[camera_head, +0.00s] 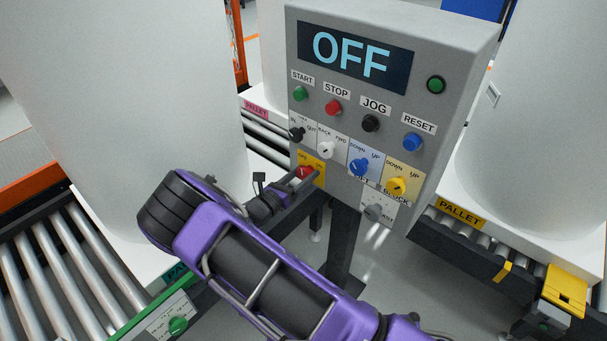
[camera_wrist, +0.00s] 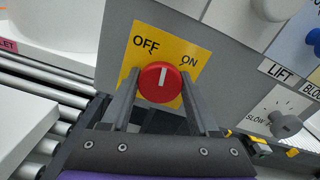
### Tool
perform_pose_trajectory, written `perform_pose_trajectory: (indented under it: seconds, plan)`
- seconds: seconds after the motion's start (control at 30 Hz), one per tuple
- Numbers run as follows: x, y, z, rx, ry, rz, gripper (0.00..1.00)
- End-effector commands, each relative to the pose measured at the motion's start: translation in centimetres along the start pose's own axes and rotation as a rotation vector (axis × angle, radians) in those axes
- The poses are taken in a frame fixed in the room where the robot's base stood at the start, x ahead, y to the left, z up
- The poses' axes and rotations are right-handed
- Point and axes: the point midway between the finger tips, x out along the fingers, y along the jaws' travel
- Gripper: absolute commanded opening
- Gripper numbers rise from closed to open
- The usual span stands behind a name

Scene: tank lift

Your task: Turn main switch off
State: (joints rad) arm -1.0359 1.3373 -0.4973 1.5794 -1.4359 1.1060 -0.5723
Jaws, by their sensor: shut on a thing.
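The main switch is a red round knob (camera_wrist: 160,82) with a white pointer line, on a yellow plate (camera_wrist: 141,56) marked OFF at upper left and ON at right. The pointer stands about upright in the wrist view, between the two words. In the camera_head view the knob (camera_head: 305,171) sits low at the left of the grey control panel (camera_head: 438,95). My gripper (camera_wrist: 160,76) has one finger on each side of the knob and is shut on it. The gripper also shows in the camera_head view (camera_head: 298,178), partly covering the plate.
The panel's display (camera_head: 353,56) reads OFF. Blue (camera_head: 359,167) and yellow (camera_head: 396,187) knobs sit right of the switch, with a grey knob (camera_head: 375,212) below. Large white tanks on roller conveyors (camera_head: 470,240) stand on both sides of the panel.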

Motion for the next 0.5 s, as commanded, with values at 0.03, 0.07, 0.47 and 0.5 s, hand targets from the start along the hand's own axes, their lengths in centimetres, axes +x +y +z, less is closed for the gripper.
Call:
perform_pose_trajectory:
  seconds: [0.03, 0.07, 0.47, 0.5]
  plan:
    - [-0.03, 0.01, 0.05, -0.044, 0.0, 0.0, 0.05]
    - [-0.02, 0.01, 0.05, -0.073, 0.0, 0.0, 0.05]
    - [-0.06, 0.05, 0.01, -0.417, 0.0, 0.002, 0.05]
    - [-0.07, 0.06, 0.01, -0.444, 0.0, 0.002, 0.05]
